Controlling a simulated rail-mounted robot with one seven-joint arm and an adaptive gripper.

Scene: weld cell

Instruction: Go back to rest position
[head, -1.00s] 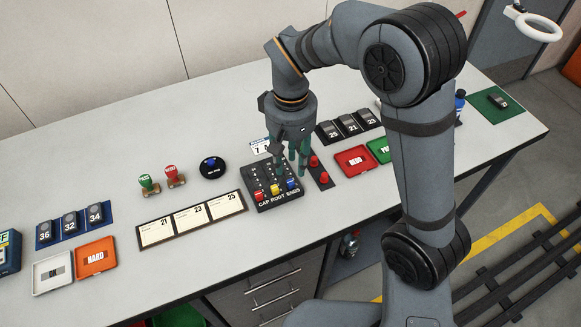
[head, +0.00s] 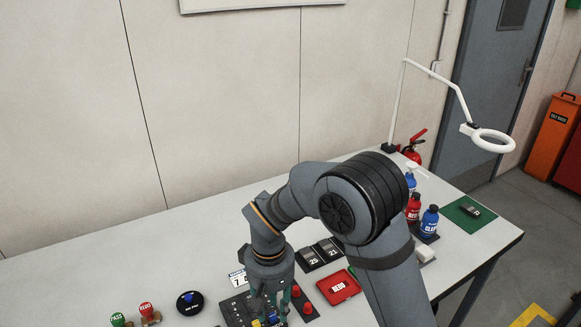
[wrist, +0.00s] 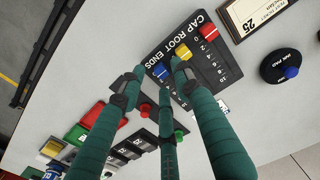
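My gripper (head: 270,308) has several teal fingers and hangs low over the black CAP ROOT ENDS slider panel (head: 235,308). In the wrist view my gripper (wrist: 160,78) has its fingertips spread apart with nothing held between them. The panel (wrist: 203,62) shows there with red, yellow and blue knobs; the blue knob (wrist: 160,72) lies between the fingertips in the picture. I cannot tell whether a finger touches it. My arm is bent over the bench, and its lower part leaves the head view at the bottom.
The bench (head: 120,265) holds a red REDO tray (head: 338,287), black numbered blocks (head: 318,255), a round ink pad (head: 190,302), stamps (head: 147,312) and bottles (head: 429,220). A white ring lamp (head: 490,138) stands at the back right. The air above the back left is clear.

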